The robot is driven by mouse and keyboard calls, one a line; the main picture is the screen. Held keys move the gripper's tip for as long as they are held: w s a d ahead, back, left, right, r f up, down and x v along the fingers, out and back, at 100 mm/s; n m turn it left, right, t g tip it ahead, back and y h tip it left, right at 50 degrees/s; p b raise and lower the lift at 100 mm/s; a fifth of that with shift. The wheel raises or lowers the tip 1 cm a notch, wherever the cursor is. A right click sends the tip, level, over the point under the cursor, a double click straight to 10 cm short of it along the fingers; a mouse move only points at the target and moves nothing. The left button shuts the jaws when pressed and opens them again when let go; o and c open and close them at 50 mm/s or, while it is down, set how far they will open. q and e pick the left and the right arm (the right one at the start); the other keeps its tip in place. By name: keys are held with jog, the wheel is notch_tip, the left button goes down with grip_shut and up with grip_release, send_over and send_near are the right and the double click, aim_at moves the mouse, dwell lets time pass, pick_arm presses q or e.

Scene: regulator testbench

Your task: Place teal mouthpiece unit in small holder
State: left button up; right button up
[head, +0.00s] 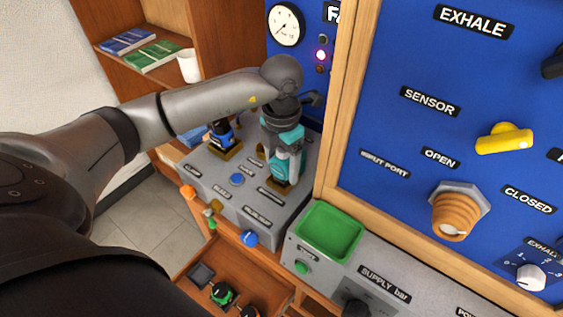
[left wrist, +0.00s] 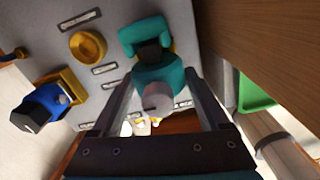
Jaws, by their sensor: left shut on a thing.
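The teal mouthpiece unit (head: 287,165) is at the right end of the grey bench block, upright over a brass-coloured holder (head: 272,183). My left gripper (head: 284,148) comes down on it from above and is shut on it. In the left wrist view the teal unit (left wrist: 158,72) sits between the two fingers of the gripper (left wrist: 157,92). Brass edges show beside its far end, but I cannot tell whether it is fully seated. The fingers and the unit hide much of that holder. My right gripper is not in view.
A blue unit (head: 220,132) stands in another brass holder; it also shows in the left wrist view (left wrist: 42,105). A round brass holder (left wrist: 88,46) looks empty. A green tray (head: 329,232) and the blue panel (head: 400,140) with its wooden frame stand close on the right.

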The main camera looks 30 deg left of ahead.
pick_arm(q)
jog(key=shift+f, duration=0.2)
jog(key=o, duration=1.5)
jog(key=shift+r, duration=0.1)
notch_tip(320, 180, up, 12)
jog(key=shift+r, duration=0.1)
